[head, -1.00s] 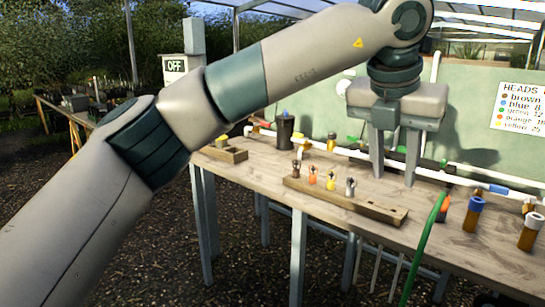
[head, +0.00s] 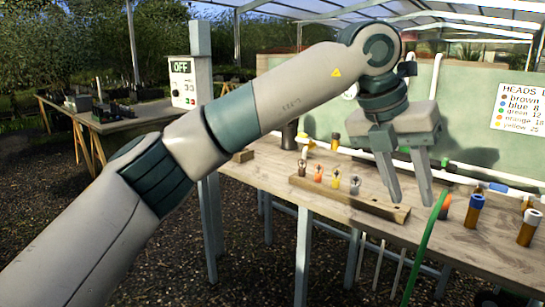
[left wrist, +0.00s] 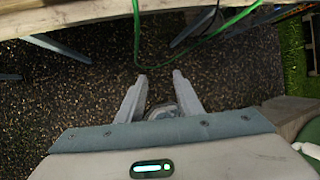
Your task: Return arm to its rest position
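My left arm (head: 290,95) comes in from the left and reaches across the head view. My right gripper is not in view.
A wooden rack (head: 335,196) with several coloured heads stands on the bench. A green hose (head: 425,245) hangs near my left gripper. Brown bottles (head: 473,212) stand at the right. A control box marked OFF (head: 181,85) stands behind my arm.

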